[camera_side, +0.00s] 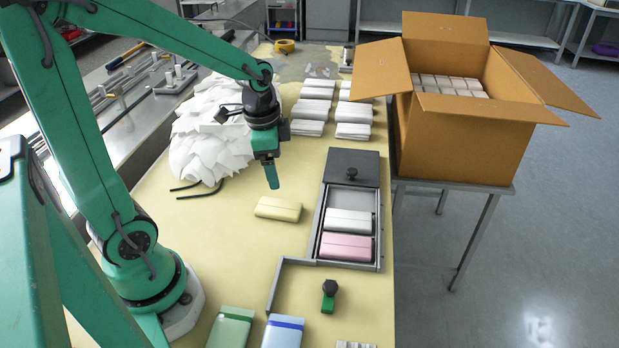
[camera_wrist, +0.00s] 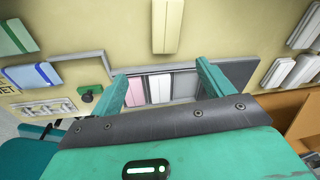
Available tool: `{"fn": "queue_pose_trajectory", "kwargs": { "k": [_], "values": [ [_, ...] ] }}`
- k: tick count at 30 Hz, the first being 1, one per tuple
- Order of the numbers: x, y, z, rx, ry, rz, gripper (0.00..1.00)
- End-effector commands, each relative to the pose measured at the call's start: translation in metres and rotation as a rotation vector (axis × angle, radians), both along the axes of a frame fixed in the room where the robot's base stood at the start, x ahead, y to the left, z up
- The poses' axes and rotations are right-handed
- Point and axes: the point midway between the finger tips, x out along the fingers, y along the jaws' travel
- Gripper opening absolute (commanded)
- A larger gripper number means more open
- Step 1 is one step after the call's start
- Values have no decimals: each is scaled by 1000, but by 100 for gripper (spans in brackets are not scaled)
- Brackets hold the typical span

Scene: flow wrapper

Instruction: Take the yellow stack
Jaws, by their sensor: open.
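The yellow stack (camera_side: 278,208) lies flat on the pale yellow table, left of the grey tray. It also shows in the wrist view (camera_wrist: 167,26) at the top middle, beyond my fingertips. My gripper (camera_side: 269,176) hangs above the table, higher than the yellow stack and apart from it. In the wrist view my gripper (camera_wrist: 161,76) has its two green fingers spread wide with nothing held between them.
The grey tray (camera_side: 319,225) holds a white stack (camera_side: 347,221) and a pink stack (camera_side: 345,246). Green (camera_side: 231,327) and blue (camera_side: 283,331) stacks lie at the front. A white heap (camera_side: 212,135) and several white stacks lie behind. An open cardboard box (camera_side: 460,140) stands right.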

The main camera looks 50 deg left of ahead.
Motion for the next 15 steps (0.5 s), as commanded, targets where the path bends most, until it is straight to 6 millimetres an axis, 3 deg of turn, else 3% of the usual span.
{"fn": "queue_pose_trajectory", "kwargs": {
  "k": [9, 15],
  "values": [
    [15, 26, -53, -3, 120, -198, 80],
    [18, 33, -70, -8, 150, -260, 80]
  ]
}}
